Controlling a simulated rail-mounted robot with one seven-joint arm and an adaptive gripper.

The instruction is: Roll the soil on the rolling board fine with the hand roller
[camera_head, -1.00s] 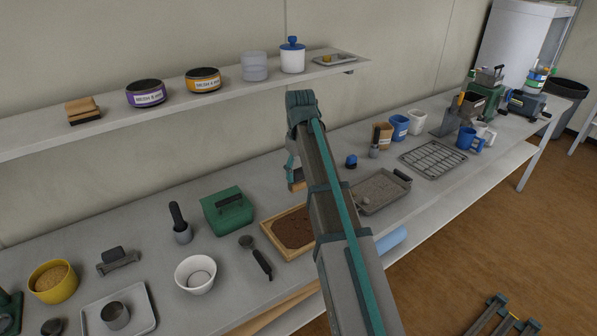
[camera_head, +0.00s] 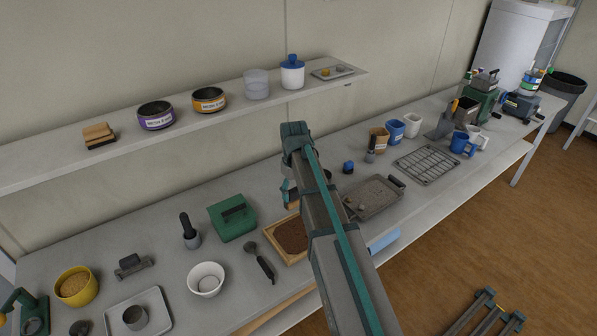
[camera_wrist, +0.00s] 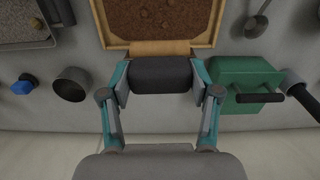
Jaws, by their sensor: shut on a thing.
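The rolling board (camera_head: 283,259) is a light wooden tray on the bench with dark brown soil (camera_head: 292,236) inside; my arm hides its right part in the head view. In the wrist view the board's near rim (camera_wrist: 115,42) and the lumpy soil (camera_wrist: 160,18) show at the top. My gripper (camera_wrist: 160,76) is shut on the hand roller (camera_wrist: 160,48), with a dark grip between the fingers and a pale wooden part beyond it. In the wrist view the wooden part overlaps the board's near rim; I cannot tell whether it touches. In the head view my gripper (camera_head: 290,193) is mostly hidden by my arm.
A shelf (camera_head: 215,120) with tins runs behind.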

